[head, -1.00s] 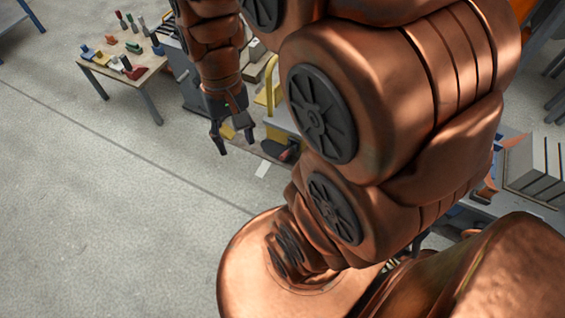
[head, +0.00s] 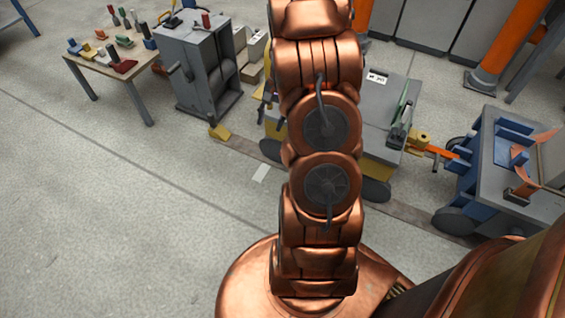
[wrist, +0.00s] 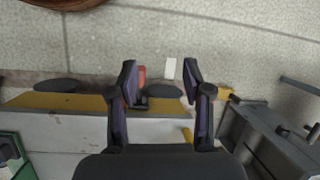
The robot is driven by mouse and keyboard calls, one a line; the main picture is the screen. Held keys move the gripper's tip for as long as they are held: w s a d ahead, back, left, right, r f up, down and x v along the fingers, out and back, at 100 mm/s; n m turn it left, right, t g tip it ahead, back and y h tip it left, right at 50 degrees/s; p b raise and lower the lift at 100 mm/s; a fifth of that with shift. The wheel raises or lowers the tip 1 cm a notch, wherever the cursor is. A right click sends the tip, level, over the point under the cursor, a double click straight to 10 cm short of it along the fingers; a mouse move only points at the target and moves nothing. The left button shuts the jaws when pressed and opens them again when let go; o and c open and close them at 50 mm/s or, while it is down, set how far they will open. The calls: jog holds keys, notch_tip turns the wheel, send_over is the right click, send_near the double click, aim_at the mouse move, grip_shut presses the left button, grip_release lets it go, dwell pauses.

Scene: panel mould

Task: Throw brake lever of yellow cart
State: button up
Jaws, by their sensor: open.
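The yellow cart shows in the head view with a grey top (head: 385,92) and a yellow lower side; my arm hides part of it. In the wrist view its yellow side (wrist: 70,102) runs across the picture, with dark wheels at the floor. A small red part with a dark base (wrist: 141,74), possibly the brake lever, shows just inside the left finger; I cannot tell whether they touch. My gripper (wrist: 160,82) is open, its two fingers apart above the cart's edge, nothing clearly held.
A grey cabinet (head: 198,68) stands left of the cart, with a yellow block (head: 219,132) on the floor beside it. A tool table (head: 118,66) is further left. A blue cart (head: 500,150) stands right, by an orange bar. A white card (head: 261,173) lies on open floor.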

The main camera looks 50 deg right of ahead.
jog(key=d+f+m+t+b, duration=0.1)
jog(key=d+f+m+b, duration=0.4)
jog(key=f, duration=1)
jog(key=shift+f+n+y+b, duration=0.15)
jog(key=shift+f+n+b, duration=0.45)
jog(key=shift+f, duration=1.1)
jog(key=shift+f+n+y+b, duration=0.15)
jog(key=shift+f+n+b, duration=0.4)
jog(key=shift+f, duration=1.15)
grip_shut()
